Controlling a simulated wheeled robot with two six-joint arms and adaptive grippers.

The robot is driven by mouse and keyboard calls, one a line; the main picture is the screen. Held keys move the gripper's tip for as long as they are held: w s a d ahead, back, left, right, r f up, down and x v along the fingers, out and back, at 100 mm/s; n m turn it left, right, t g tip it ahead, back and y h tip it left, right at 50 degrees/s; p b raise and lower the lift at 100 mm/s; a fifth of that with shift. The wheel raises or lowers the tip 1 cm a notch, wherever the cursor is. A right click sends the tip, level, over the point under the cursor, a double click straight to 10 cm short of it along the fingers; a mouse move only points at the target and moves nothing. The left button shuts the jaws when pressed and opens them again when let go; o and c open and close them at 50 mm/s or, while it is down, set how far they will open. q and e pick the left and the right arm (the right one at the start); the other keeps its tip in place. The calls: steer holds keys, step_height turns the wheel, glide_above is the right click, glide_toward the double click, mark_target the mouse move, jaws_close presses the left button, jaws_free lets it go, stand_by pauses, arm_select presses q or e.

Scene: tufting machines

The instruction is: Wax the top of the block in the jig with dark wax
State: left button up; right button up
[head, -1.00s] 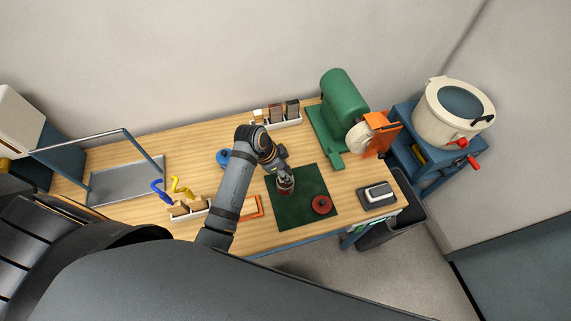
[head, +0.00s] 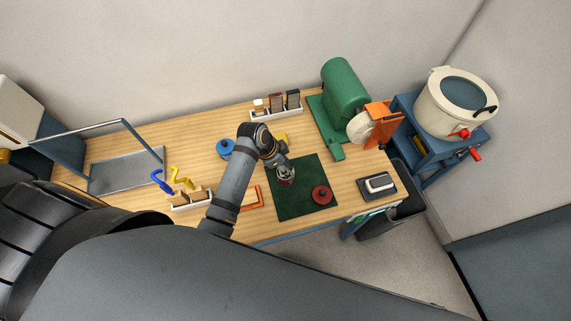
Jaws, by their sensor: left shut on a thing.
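My left gripper (head: 285,179) is over the left part of a dark green mat (head: 306,207). It is shut on a small reddish thing, mostly hidden by the fingers; I cannot tell exactly what it is or whether it touches the mat. A round dark red piece with a knob (head: 321,195) lies on the mat to the right of the gripper. An orange angled frame (head: 252,199), perhaps the jig, lies left of the mat, partly behind my left arm. I cannot make out a block in it. My right gripper is not in view.
A blue tin (head: 225,149) and a partly hidden yellow thing (head: 282,138) stand behind my arm. A green machine with a wheel (head: 346,95) is at the back right. Racks of blocks (head: 276,115) and brushes (head: 184,208), and a grey pad (head: 376,186), are on the bench.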

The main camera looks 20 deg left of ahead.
mark_target(286, 165)
arm_select(q)
steer(key=shift+f, duration=0.55)
stand_by(1.7)
steer(key=shift+r, duration=3.55)
